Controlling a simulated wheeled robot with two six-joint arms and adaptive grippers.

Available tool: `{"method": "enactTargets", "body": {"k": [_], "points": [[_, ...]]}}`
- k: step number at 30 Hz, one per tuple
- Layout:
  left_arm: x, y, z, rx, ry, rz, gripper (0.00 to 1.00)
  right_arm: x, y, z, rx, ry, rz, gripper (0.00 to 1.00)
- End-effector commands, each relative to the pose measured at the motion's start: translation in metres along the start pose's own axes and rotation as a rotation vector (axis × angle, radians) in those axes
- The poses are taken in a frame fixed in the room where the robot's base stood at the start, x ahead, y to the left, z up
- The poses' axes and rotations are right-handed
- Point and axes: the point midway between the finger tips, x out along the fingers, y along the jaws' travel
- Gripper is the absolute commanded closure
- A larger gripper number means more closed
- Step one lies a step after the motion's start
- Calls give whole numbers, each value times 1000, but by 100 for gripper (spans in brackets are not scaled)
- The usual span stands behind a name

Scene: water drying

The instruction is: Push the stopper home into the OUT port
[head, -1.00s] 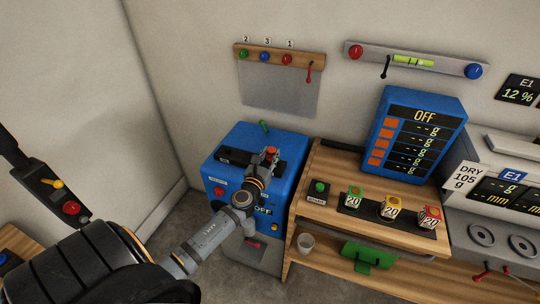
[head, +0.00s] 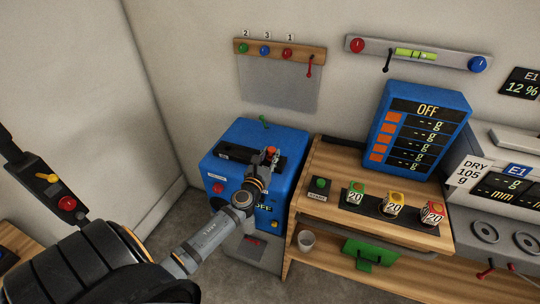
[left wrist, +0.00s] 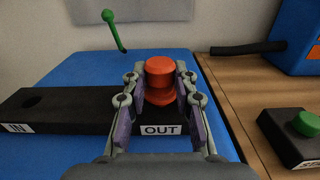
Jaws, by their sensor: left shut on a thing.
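The orange-red stopper (left wrist: 160,78) is upright between the fingers of my left gripper (left wrist: 160,98), which is shut on it. It stands over the end of the black bar marked OUT (left wrist: 162,130); its lower end is partly hidden, so I cannot tell how deep it sits. The bar (left wrist: 75,112) lies on top of the blue machine (head: 232,165), and an open dark hole (left wrist: 33,102) shows at its IN end. In the head view the stopper (head: 270,150) shows small, with my left gripper (head: 265,158) around it. My right gripper is not in view.
A green lever (left wrist: 115,30) stands at the machine's back. To the right, a wooden bench (head: 335,160) holds a green button (head: 320,184) and several coloured blocks marked 20. A blue display (head: 418,125) reads OFF.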

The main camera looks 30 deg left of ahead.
Motion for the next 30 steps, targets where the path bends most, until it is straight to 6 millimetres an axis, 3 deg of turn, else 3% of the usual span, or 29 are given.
{"method": "enactTargets", "body": {"k": [13,14,19,30], "points": [[0,0,-12,0,0,0,99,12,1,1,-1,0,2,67],[0,0,-11,0,0,0,68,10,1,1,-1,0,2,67],[0,0,-10,0,0,0,46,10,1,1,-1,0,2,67],[-7,0,-11,1,1,-1,46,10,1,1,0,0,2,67]]}}
